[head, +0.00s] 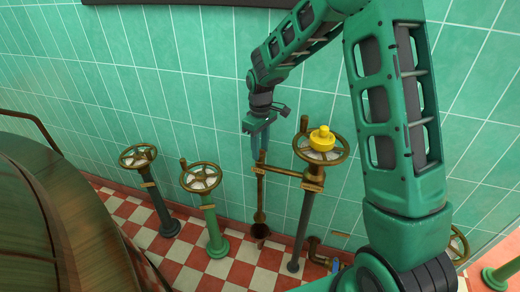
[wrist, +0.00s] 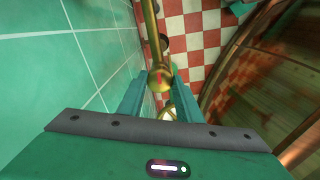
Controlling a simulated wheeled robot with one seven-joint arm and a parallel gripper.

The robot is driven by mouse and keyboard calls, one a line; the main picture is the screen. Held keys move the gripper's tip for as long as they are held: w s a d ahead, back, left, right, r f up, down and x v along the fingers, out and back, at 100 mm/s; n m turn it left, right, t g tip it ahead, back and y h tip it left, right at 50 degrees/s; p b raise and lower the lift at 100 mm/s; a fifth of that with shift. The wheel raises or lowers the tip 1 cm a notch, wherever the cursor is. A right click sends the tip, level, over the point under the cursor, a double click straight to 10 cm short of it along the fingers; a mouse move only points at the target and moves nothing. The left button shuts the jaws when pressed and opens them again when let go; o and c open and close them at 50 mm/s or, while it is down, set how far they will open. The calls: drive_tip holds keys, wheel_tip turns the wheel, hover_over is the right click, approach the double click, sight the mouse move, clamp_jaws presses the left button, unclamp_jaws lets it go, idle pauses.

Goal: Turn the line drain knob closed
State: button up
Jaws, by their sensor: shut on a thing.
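The line drain knob appears to be the small brass knob with a red mark (wrist: 160,78) in the wrist view, at the end of a brass rod. It lies between the two fingertips of my gripper (wrist: 157,88), which are shut on it. In the head view my gripper (head: 261,152) points down at the top of a thin upright brass pipe (head: 260,190) near the tiled wall. The fingers mostly hide the knob there, so its turn angle cannot be told.
A handwheel with a yellow cap (head: 321,138) stands on a post close right, joined to the thin pipe by a brass crossbar (head: 283,172). Two more handwheels (head: 201,177) (head: 138,157) stand left. A large copper kettle (head: 50,215) fills the left. The green wall is close behind.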

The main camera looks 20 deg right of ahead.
drive_tip(key=m, duration=1.3)
drive_tip(key=shift+m, duration=2)
drive_tip(key=o, duration=1)
drive_tip(key=shift+o, duration=0.2)
drive_tip(key=shift+r, duration=0.1)
wheel_tip(320, 180, up, 10)
drive_tip(key=shift+r, duration=0.25)
